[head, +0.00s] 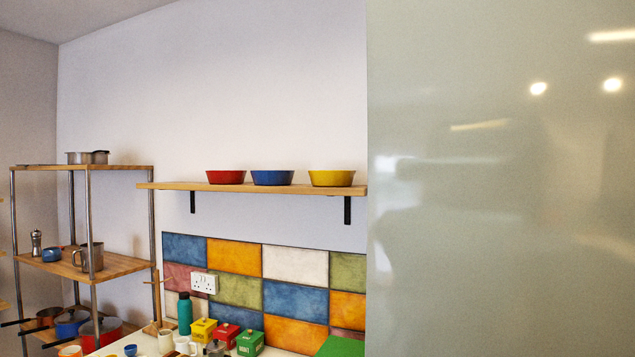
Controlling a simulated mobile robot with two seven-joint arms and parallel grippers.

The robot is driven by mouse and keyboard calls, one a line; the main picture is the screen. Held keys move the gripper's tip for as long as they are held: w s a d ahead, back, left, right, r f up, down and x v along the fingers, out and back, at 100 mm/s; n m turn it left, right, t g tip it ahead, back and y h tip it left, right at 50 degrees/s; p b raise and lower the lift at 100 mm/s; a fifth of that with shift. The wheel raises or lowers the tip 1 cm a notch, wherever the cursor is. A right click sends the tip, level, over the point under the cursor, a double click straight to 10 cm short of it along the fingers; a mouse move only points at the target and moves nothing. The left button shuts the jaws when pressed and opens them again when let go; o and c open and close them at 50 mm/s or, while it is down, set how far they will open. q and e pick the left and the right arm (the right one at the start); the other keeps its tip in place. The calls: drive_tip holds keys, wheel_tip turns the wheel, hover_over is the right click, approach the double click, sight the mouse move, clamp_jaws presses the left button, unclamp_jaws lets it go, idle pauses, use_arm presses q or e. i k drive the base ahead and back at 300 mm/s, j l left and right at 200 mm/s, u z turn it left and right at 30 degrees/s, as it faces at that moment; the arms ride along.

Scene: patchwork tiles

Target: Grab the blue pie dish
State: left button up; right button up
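The blue pie dish (272,178) sits upright on a wooden wall shelf (170,186), between a red dish (226,177) on its left and a yellow dish (332,178) on its right. There are small gaps between the dishes. Neither of my grippers shows in the head view, so nothing is seen near the blue dish.
A large pale glossy panel (500,230) fills the right side, beside the shelf's right end. A shelving rack (120,265) with pots stands at the left. Below the shelf, a counter holds a teal bottle (185,314), colored boxes and cups. Space above the dishes is clear.

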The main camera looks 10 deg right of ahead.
sight(260, 177)
drive_tip(key=i+j, duration=0.2)
drive_tip(key=j, duration=0.2)
drive_tip(key=i+j, duration=0.45)
drive_tip(key=j, duration=0.3)
drive_tip(key=i+j, duration=0.2)
drive_tip(key=j, duration=0.2)
